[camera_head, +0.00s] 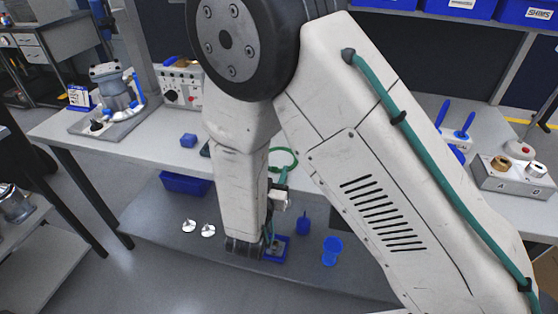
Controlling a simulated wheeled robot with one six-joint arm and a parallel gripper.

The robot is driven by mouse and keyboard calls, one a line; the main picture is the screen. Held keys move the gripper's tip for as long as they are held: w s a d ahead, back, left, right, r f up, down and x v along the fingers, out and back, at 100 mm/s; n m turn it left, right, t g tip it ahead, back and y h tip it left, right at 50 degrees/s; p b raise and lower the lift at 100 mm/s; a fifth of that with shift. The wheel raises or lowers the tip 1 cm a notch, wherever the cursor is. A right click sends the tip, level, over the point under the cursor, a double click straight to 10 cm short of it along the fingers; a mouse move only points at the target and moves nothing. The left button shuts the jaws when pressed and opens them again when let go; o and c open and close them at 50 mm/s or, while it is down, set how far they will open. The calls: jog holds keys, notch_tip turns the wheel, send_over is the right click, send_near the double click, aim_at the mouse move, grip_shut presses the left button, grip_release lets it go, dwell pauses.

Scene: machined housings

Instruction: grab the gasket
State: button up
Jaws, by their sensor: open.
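My arm reaches down in front of the workbench to the lower shelf. My gripper (271,238) is at its lower end, mostly hidden behind my wrist, open, just over or beside a small blue tray (283,254). A small greyish patch shows in the tray, too small and covered to name. I cannot make out the gasket for certain; it may be hidden by my arm. Two shiny round pieces, one on the left (189,226) and one on the right (208,231), lie on the shelf left of my gripper.
The lower shelf (160,222) also holds a blue cup (332,250), a blue bottle-like thing (303,222) and a blue bin (185,184).

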grip_shut()
jog(key=shift+r, duration=0.1)
